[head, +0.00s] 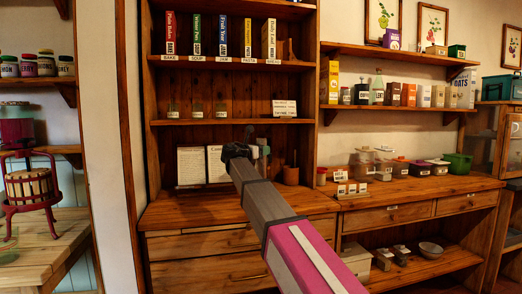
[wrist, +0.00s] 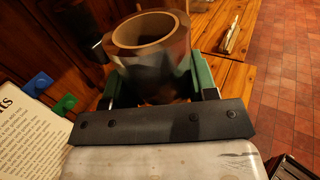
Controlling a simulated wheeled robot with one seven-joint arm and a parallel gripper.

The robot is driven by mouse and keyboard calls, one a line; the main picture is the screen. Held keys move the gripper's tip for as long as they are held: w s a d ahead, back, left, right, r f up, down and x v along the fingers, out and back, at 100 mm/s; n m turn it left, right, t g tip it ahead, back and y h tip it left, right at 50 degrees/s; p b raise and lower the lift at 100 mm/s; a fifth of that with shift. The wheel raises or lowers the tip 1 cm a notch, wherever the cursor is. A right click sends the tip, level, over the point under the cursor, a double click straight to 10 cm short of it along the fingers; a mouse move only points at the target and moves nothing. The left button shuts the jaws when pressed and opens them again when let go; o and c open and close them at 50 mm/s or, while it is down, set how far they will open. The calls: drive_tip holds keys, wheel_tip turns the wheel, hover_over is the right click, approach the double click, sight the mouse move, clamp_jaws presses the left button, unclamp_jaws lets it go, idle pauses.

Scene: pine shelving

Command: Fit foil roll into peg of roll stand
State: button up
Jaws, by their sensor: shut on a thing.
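My gripper (wrist: 157,72) is shut on the foil roll (wrist: 155,80). Its green fingers sit on both sides of the roll, and the open end with a brown cardboard core faces up in the wrist view. In the head view my gripper (head: 257,150) is held above the wooden counter, in front of the cabinet's back boards; the roll is mostly hidden there by my arm. A dark upright cylinder (wrist: 99,48) stands left of the roll in the wrist view; I cannot tell whether it is part of the roll stand. No peg shows clearly.
Printed cards (head: 192,166) lean at the counter's back, left of my gripper. A brown pot (head: 291,175) stands to the right. A shelf with glass jars (head: 197,111) is above. The counter front (head: 180,208) left of my arm is clear. Several containers (head: 400,167) crowd the right counter.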

sight(257, 168)
drive_tip(key=shift+f, duration=4.05)
drive_tip(key=o, duration=1.4)
drive_tip(key=v, duration=1)
drive_tip(key=shift+s+a, duration=0.3)
drive_tip(key=shift+s, duration=0.1)
